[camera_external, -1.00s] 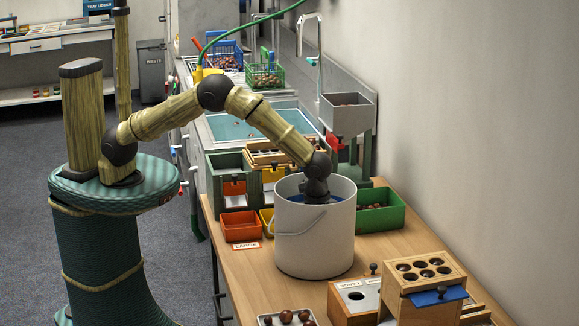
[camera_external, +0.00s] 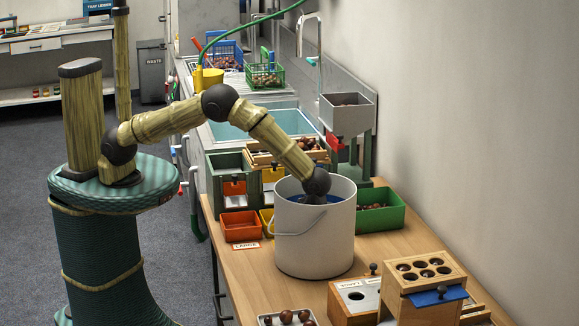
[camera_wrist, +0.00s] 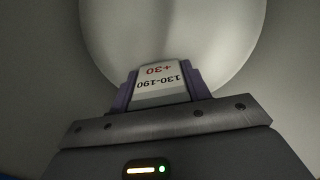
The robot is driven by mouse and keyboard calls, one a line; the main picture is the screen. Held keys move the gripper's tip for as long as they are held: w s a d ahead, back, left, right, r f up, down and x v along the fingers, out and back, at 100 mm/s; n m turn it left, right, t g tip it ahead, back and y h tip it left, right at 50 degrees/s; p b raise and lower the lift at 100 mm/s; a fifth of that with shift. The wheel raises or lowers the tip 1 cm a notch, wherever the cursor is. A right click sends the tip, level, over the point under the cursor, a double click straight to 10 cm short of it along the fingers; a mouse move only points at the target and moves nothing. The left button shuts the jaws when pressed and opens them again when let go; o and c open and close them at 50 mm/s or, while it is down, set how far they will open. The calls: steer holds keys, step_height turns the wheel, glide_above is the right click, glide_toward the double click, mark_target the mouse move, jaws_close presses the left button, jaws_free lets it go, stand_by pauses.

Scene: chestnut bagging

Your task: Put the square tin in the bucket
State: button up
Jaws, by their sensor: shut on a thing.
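The white bucket (camera_external: 315,240) stands upright on the wooden table, its wire handle hanging at the front left. My gripper is lowered inside it, and the bucket wall hides the fingers in the external view. In the wrist view my gripper (camera_wrist: 160,88) is shut on the square tin (camera_wrist: 163,84), a pale block with the markings "+30" and "130-190". The purple fingers press on its two sides. Beyond the tin the round pale bucket floor (camera_wrist: 175,35) fills the upper middle; I cannot tell whether the tin touches it.
A green bin (camera_external: 381,218) with chestnuts stands right of the bucket, and an orange bin (camera_external: 240,232) stands to its left. A wooden box with round holes (camera_external: 425,290) is at the front right. A tray of chestnuts (camera_external: 288,318) lies at the front edge.

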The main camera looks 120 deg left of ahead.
steer(key=o, duration=1.1)
steer(key=shift+f, duration=0.1)
step_height(320, 180, up, 12)
steer(key=shift+r, duration=0.15)
